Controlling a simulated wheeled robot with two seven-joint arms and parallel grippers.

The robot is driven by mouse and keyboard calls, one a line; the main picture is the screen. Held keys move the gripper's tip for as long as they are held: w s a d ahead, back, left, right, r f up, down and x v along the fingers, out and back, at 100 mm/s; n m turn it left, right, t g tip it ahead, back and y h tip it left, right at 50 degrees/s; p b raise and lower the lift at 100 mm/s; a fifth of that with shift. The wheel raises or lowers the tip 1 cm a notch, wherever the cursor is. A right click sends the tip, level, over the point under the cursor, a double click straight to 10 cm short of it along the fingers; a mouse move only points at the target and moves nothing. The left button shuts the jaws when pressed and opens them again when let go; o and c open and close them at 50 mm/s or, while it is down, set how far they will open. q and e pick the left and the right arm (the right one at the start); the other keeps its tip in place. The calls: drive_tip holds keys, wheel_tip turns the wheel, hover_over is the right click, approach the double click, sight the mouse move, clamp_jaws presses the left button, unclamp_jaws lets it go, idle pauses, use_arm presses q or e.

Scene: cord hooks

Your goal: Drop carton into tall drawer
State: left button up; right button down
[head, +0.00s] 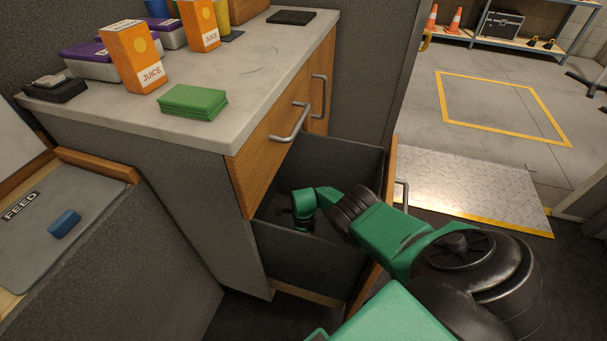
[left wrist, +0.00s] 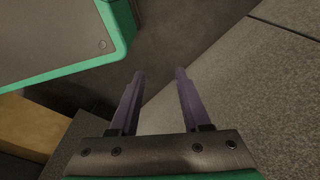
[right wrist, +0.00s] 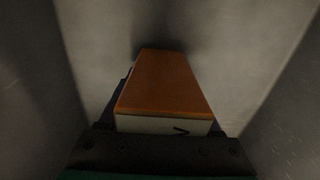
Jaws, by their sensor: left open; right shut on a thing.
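The tall drawer (head: 318,262) is a deep dark-grey box pulled out of the wooden-fronted cabinet. My right arm reaches down into it, and my right gripper (head: 303,222) is inside, partly hidden by the drawer wall. In the right wrist view an orange carton (right wrist: 165,85) with a white end lies between the jaws, with grey drawer walls on both sides. My right gripper is shut on it. The head view hides the carton. My left gripper (left wrist: 159,75) is open and empty in the left wrist view, near grey panels, and out of the head view.
Two more orange juice cartons (head: 130,55) (head: 199,22), a green packet (head: 193,101), purple-lidded boxes (head: 90,62) and a black flat item (head: 291,17) stand on the counter (head: 262,75). A blue block (head: 64,223) lies on the feed tray (head: 25,255) at left.

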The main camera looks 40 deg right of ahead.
drive_tip(key=shift+f+b, duration=0.35)
drive_tip(key=shift+f, duration=0.05)
use_arm(q)
drive_tip(key=shift+w+d+r, duration=0.25)
drive_tip(key=shift+w+r, duration=0.25)
drive_tip(key=shift+r, duration=0.1)
use_arm(e)
drive_tip(key=shift+f, duration=0.1)
use_arm(q)
drive_tip(key=shift+r, duration=0.1)
use_arm(e)
drive_tip(key=shift+c, duration=0.4)
unclamp_jaws()
use_arm(q)
drive_tip(key=shift+w+r, duration=0.15)
